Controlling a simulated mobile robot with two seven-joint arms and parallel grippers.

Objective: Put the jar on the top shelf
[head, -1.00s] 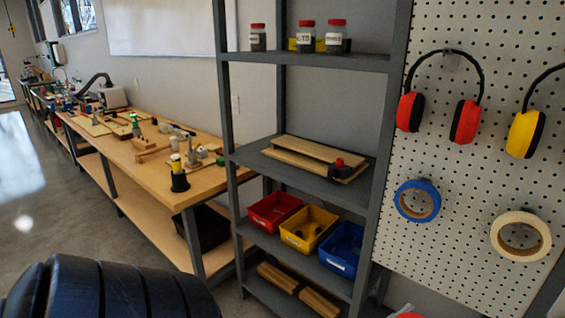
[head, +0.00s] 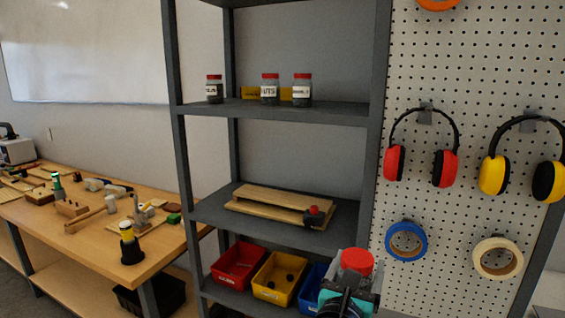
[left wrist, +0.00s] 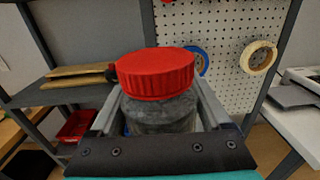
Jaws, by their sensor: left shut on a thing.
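A clear jar with a red lid (head: 357,262) is at the lower right of the head view, in front of the lower shelves. My left gripper (head: 348,285) is shut on it. In the left wrist view the jar (left wrist: 160,112) stands upright between the two fingers (left wrist: 160,120), its red lid above them. The grey shelf unit (head: 280,112) stands ahead; the shelf at that height holds several red-lidded jars (head: 269,88) and a yellow bin (head: 252,93) behind them. The unit's upper end is cut off. My right gripper is not in view.
A middle shelf holds wooden boards (head: 275,203) and a small black-and-red item (head: 314,216). Below are a red bin (head: 238,264), a yellow bin (head: 277,278) and a blue bin (head: 312,288). A pegboard (head: 470,80) stands right, a cluttered workbench (head: 90,245) left.

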